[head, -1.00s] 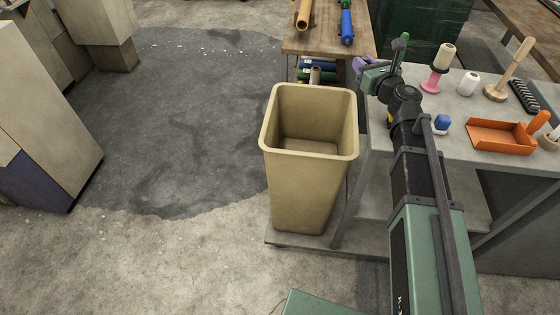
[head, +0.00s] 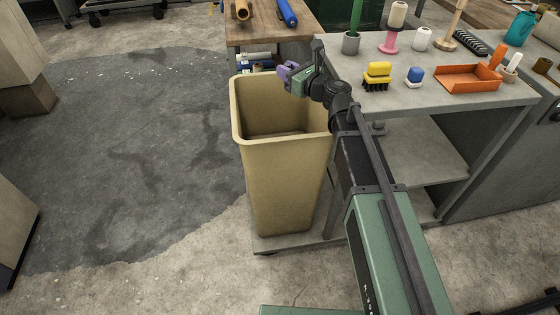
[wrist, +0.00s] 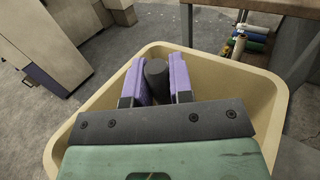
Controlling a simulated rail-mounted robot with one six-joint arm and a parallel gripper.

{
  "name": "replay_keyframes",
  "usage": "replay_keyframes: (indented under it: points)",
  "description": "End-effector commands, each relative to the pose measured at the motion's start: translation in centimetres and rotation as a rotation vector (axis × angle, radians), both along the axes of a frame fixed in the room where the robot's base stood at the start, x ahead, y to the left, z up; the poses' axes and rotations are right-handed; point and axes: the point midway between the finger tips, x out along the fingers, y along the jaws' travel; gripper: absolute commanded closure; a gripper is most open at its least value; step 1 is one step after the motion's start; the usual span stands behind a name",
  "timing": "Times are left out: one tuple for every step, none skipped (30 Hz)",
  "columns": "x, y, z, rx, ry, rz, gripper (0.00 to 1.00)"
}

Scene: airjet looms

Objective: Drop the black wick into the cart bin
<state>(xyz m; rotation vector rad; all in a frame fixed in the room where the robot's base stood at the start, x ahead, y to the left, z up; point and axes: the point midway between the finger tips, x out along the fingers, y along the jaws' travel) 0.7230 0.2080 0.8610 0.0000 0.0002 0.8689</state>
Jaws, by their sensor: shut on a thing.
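The cart bin (head: 280,178) is a tall tan open-topped bin standing on the cart's low shelf, left of the cart top. My gripper (head: 288,74) is over the bin's mouth, near its back right rim. In the wrist view my gripper (wrist: 158,75) has two purple jaw pads shut on the black wick (wrist: 156,78), a dark rounded cylinder between them. The bin's rim (wrist: 64,150) surrounds the jaws in that view. The wick cannot be made out in the head view. The bin's inside looks empty where it shows.
A wooden table (head: 268,27) with tubes stands behind the bin. Open floor lies left.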

Motion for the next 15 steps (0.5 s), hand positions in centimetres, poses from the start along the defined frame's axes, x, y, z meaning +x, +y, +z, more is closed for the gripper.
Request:
replay_keyframes:
  points:
    - [0.00, 0.00, -1.53, 0.000, 0.000, 0.000, 1.00]
    - [0.00, 0.00, -1.82, 0.000, 0.000, 0.000, 1.00]
    - [-0.01, 0.01, -2.08, 0.000, 0.000, 0.000, 1.00]
    - [0.00, 0.00, -2.20, 0.000, 0.000, 0.000, 1.00]
    - [0.00, 0.00, -2.25, 0.000, 0.000, 0.000, 1.00]
    - [0.00, 0.00, -2.23, 0.000, 0.000, 0.000, 1.00]
    - [0.00, 0.00, -2.18, 0.000, 0.000, 0.000, 1.00]
    - [0.00, 0.00, -2.11, 0.000, 0.000, 0.000, 1.00]
    - [0.00, 0.00, -2.04, 0.000, 0.000, 0.000, 1.00]
    - [0.00, 0.00, -2.01, 0.000, 0.000, 0.000, 1.00]
    - [0.00, 0.00, -2.00, 0.000, 0.000, 0.000, 1.00]
    - [0.00, 0.00, -2.00, 0.000, 0.000, 0.000, 1.00]
    - [0.00, 0.00, -2.00, 0.000, 0.000, 0.000, 0.75]
    - [0.00, 0.00, -1.99, 0.000, 0.000, 0.000, 0.70]
    - [0.00, 0.00, -1.99, 0.000, 0.000, 0.000, 0.64]
